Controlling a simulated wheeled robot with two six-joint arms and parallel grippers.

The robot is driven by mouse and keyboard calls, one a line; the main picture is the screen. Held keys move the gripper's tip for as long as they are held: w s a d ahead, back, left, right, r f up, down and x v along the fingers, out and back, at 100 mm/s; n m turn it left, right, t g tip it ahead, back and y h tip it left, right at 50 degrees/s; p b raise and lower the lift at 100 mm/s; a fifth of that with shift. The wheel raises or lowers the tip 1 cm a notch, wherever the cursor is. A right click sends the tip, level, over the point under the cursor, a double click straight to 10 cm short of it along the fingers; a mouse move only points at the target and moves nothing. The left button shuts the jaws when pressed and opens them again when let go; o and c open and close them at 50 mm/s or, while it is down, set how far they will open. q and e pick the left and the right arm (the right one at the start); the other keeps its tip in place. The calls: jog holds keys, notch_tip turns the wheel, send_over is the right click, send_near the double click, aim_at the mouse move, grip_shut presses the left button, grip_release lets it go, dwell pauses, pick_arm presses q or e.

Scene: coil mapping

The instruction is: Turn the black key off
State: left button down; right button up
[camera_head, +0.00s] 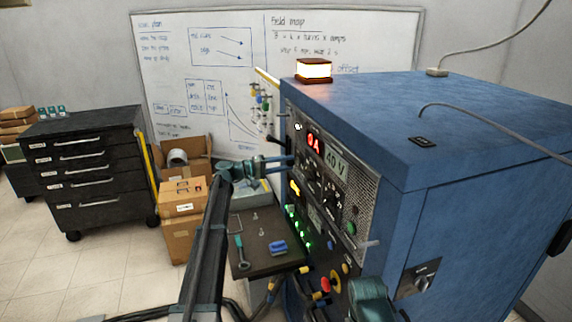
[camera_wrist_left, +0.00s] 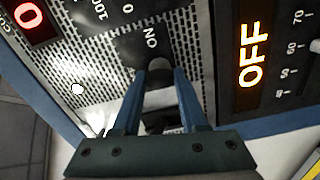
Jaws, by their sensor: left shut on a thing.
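The black key (camera_wrist_left: 159,66) is on the panel of the blue cabinet (camera_head: 455,125), just beside the printed word ON in the left wrist view. My left gripper (camera_wrist_left: 161,76) is shut on the key, one finger on each side. The key's lower part is partly hidden between the fingers, and its exact angle is hard to tell. A lit orange sign (camera_wrist_left: 251,55) beside it reads OFF. In the head view my left gripper (camera_head: 290,164) reaches the panel's left edge, and the key itself cannot be made out there.
The panel has a red display (camera_head: 313,142), knobs and green lights. A dark shelf (camera_head: 250,262) with a blue-handled tool lies below my left arm. A black drawer cabinet (camera_head: 85,165) and cardboard boxes (camera_head: 183,195) stand to the left. A lit lamp (camera_head: 314,70) sits on the cabinet.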

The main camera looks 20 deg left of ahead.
pick_arm(q)
jog(key=shift+n, duration=0.9)
jog(key=shift+c, duration=2.2)
grip_release()
jog(key=v, duration=1.3)
jog(key=shift+s+a, duration=0.25)
jog(key=shift+a, duration=0.1)
